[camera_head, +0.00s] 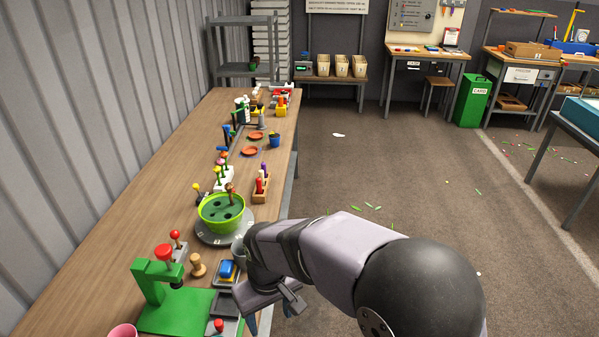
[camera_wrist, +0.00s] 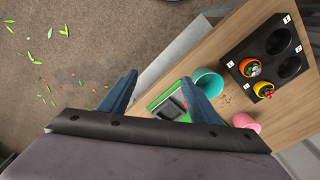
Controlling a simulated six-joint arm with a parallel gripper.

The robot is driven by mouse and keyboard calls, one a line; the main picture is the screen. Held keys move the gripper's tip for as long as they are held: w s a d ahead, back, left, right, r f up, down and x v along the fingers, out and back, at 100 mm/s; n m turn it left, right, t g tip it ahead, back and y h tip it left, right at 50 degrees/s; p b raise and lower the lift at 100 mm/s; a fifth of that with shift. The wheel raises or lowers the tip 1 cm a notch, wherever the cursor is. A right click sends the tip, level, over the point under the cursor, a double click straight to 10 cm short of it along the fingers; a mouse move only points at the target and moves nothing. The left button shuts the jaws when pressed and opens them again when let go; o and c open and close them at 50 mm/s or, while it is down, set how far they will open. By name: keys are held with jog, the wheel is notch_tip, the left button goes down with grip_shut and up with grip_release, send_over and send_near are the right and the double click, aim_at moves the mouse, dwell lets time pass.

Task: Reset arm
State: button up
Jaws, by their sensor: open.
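My gripper (camera_head: 272,312) is off the right edge of the wooden bench in the head view, partly hidden by my arm. A brown piece stands in the bowl.
A green press-like stand (camera_head: 150,285) is at the near bench. Open floor (camera_head: 330,180) lies right of the bench, with green scraps.

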jog(key=s+d+m, duration=0.3)
jog(key=s+d, duration=0.1)
jog(key=d, duration=0.8)
jog(key=s+d+m, duration=0.4)
jog(key=s+d, duration=0.1)
jog(key=d, duration=0.7)
jog(key=shift+d+f+g, duration=0.15)
jog(key=shift+f+g, duration=0.15)
jog(key=shift+f, duration=0.1)
